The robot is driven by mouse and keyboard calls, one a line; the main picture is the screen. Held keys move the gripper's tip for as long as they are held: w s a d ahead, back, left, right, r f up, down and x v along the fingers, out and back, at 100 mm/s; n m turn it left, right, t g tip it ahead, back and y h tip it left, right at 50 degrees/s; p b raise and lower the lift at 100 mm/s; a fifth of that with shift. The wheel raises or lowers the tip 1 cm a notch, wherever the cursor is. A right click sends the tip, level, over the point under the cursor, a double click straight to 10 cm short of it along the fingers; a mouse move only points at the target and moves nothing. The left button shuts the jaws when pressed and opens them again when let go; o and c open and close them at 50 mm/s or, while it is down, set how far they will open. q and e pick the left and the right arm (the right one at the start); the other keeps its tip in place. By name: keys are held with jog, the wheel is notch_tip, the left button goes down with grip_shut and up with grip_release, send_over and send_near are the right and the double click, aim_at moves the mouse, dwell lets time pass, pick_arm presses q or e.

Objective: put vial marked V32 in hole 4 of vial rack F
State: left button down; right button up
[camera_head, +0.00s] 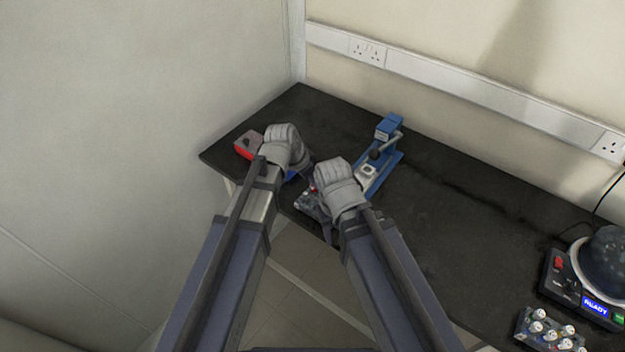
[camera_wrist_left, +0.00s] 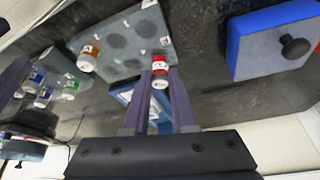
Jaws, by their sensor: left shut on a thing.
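My left gripper (camera_head: 308,168) is shut on a vial (camera_wrist_left: 160,71) with a red band and white parts, seen between the fingertips in the left wrist view. Its marking is too small to read. The held vial overlaps the near edge of a grey rack (camera_wrist_left: 122,64) with several dark round holes; I cannot tell whether it is in a hole or above the rack. A brown-banded vial (camera_wrist_left: 88,56) stands at the rack's left side. The rack's letter and hole numbers are not readable. My right gripper (camera_head: 328,238) hangs by the table's front edge, its jaws unclear.
A blue block with a black knob (camera_wrist_left: 276,47) lies right of the rack in the wrist view. Several vials (camera_wrist_left: 42,92) stand at its left. In the head view, a blue press-like device (camera_head: 386,150) stands behind my grippers, and a machine (camera_head: 580,285) and vial rack (camera_head: 522,326) stand right.

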pick_arm(q)
jog(key=shift+f+b, duration=0.55)
jog(key=shift+f, duration=0.05)
dwell(0.6)
jog(key=shift+f+b, duration=0.35)
jog(key=shift+b, duration=0.05)
jog(key=shift+f, duration=0.1)
jog(key=shift+c, duration=1.6)
grip_release()
jog(key=shift+r+p, duration=3)
jog(key=shift+r, duration=0.1)
